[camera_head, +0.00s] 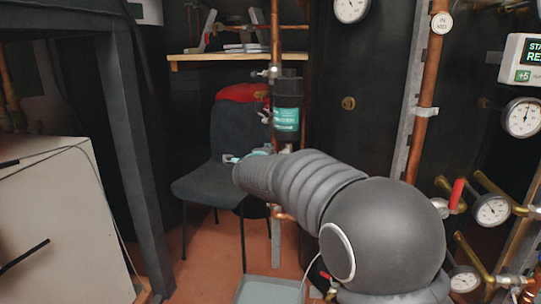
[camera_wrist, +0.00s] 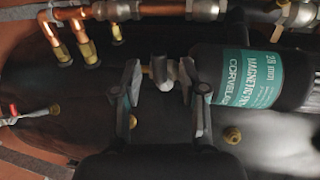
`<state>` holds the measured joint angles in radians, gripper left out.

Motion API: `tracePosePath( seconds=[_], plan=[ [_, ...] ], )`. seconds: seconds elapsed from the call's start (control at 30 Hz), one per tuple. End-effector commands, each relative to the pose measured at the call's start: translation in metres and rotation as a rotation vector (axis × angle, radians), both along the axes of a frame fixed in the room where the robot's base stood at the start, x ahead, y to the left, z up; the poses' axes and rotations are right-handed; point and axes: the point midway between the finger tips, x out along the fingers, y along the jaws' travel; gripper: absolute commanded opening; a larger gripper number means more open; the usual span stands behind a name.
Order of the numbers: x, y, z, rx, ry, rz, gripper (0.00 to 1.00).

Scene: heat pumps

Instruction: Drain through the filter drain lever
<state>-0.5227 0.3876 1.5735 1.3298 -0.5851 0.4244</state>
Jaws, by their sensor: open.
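The magnetic filter (camera_head: 287,108) is a black canister with a teal label on the copper pipe in the head view. In the wrist view the filter (camera_wrist: 240,80) lies sideways in the picture at the right. A small grey metal fitting (camera_wrist: 159,72) sits off its left end; it looks like the drain lever, but its exact shape is unclear. My gripper (camera_wrist: 160,85) is open, with one finger on each side of this fitting. I cannot tell whether either finger touches it. In the head view my arm mostly hides the gripper and the drain end.
Copper pipes with brass fittings (camera_wrist: 85,50) run along the wrist view's top. A chair (camera_head: 210,178) stands behind my arm, and a grey tray (camera_head: 270,290) is on the floor. Gauges (camera_head: 492,210) and a red-handled valve (camera_head: 457,194) are at the right.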

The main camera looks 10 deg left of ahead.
Motion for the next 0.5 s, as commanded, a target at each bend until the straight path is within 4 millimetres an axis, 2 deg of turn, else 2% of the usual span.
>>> tracePosePath(
  seconds=[0.1,0.3,0.5],
  plan=[
    [-0.026,0.002,0.006,0.0,-0.001,0.002,0.42],
    [-0.062,0.004,0.013,0.001,-0.001,0.002,0.42],
    [-0.084,0.005,0.017,0.0,-0.001,0.001,0.42]
  ],
)
